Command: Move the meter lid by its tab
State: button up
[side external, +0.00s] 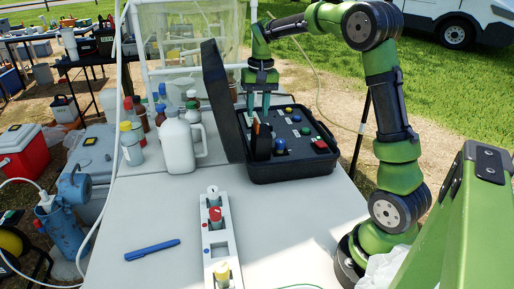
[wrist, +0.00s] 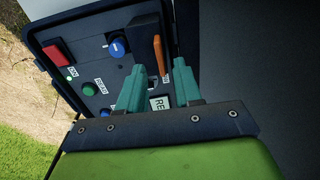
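The black meter case (side external: 316,168) sits on the table with its control panel facing up. Its black lid (side external: 214,90) stands raised, tilted a little back to the left; the dark lid (wrist: 245,50) fills the right of the wrist view. An orange upright piece (wrist: 160,55) stands on the panel beside a black block, near the lid; I cannot tell whether it is the tab. My gripper (side external: 258,112) points down over the panel's lid side. Its teal fingers (wrist: 159,82) are apart, with nothing visible between them. The orange piece lies just beyond the fingertips in the wrist view.
The panel has a blue knob (wrist: 117,46), a green button (wrist: 90,89) and a red switch (wrist: 56,54). A white jug (side external: 178,145) and several bottles stand left of the lid. Table around the pen is clear.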

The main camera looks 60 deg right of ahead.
aim_at(256, 121)
jog(key=shift+a+f, duration=0.1)
jog(key=shift+f, duration=1.6)
grip_shut()
jog(key=shift+w+r, duration=0.1)
